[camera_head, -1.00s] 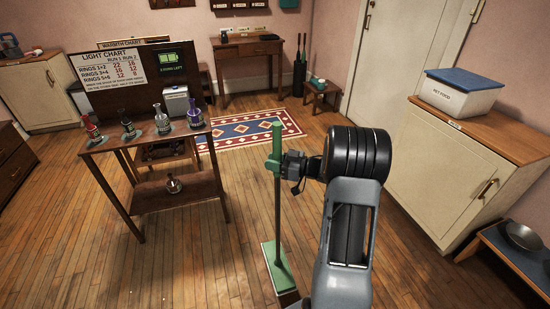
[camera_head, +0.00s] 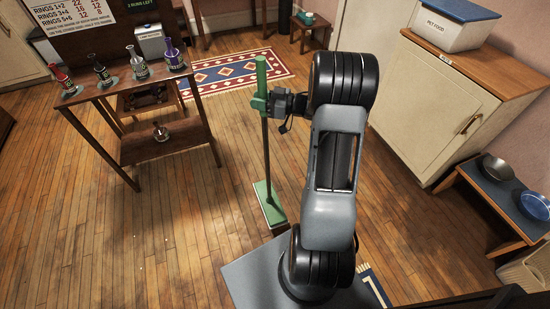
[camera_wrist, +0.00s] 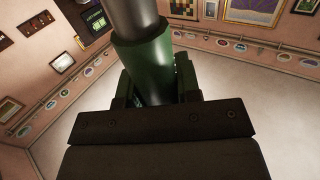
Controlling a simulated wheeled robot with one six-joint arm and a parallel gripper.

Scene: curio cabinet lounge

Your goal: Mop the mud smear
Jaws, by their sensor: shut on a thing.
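A mop with a green grip, a dark pole and a flat green head (camera_head: 268,203) stands nearly upright, its head low by the wooden floor. My gripper (camera_head: 262,103) is shut on the green grip near the top of the mop. In the wrist view the green grip (camera_wrist: 145,65) sits between the jaws. I cannot make out a mud smear in these frames. Whether the mop head touches the floor is hard to tell.
A wooden stand (camera_head: 166,140) with several small bottles is on the left. A patterned rug (camera_head: 235,71) lies behind. On the right are a cream cabinet (camera_head: 430,105) with a pet food bin (camera_head: 446,25) and a low bench with bowls (camera_head: 534,205). Open floor lies left of the mop.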

